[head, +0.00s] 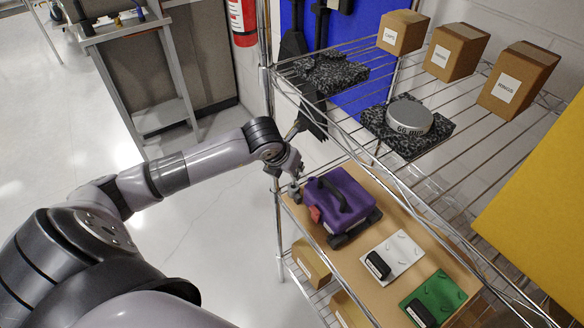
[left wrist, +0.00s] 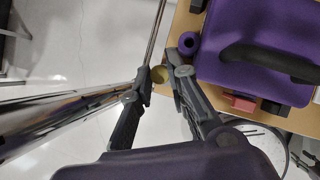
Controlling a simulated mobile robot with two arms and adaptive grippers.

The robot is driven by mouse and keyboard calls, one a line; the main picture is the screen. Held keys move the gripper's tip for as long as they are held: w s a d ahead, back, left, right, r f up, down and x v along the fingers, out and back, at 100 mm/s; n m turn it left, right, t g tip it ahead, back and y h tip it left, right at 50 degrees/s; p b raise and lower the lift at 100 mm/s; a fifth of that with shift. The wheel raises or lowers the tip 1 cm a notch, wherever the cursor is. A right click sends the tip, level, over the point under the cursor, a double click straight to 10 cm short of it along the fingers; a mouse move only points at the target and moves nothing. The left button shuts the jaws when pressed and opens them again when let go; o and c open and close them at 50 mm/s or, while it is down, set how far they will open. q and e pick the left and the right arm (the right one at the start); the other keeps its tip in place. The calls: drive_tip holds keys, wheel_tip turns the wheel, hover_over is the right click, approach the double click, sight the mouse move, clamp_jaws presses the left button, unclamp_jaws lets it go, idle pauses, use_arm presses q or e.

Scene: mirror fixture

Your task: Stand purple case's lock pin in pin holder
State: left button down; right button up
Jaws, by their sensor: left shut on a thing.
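The purple case (head: 340,202) with a black handle stands on the tan shelf board and also shows in the left wrist view (left wrist: 255,35). Its red latch (left wrist: 240,102) is on the near side. My left gripper (head: 296,180) is beside the case's far left corner. A purple ring with a dark hole, apparently the pin holder (left wrist: 188,42), sits beside the case, to the right of the pin. The pin's length is hidden. My right gripper is not in view.
A chrome shelf post (left wrist: 70,105) stands close to the left fingers. A white plate (head: 394,256) and a green plate (head: 434,298) with black blocks lie on the board (head: 375,215). The wire shelf (head: 400,170) above holds boxes and a silver disc.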

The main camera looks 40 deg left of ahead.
sight(293, 181)
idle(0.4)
use_arm(q)
drive_tip(key=shift+b, duration=0.3)
drive_tip(key=shift+b, duration=0.3)
idle(0.5)
idle(0.4)
drive_tip(key=shift+b, duration=0.3)
idle(0.3)
drive_tip(key=shift+f+b, duration=2.35)
drive_tip(key=shift+b, duration=0.05)
drive_tip(key=c, duration=1.5)
unclamp_jaws()
drive_tip(key=shift+o, duration=0.2)
drive_tip(key=shift+r, duration=0.1)
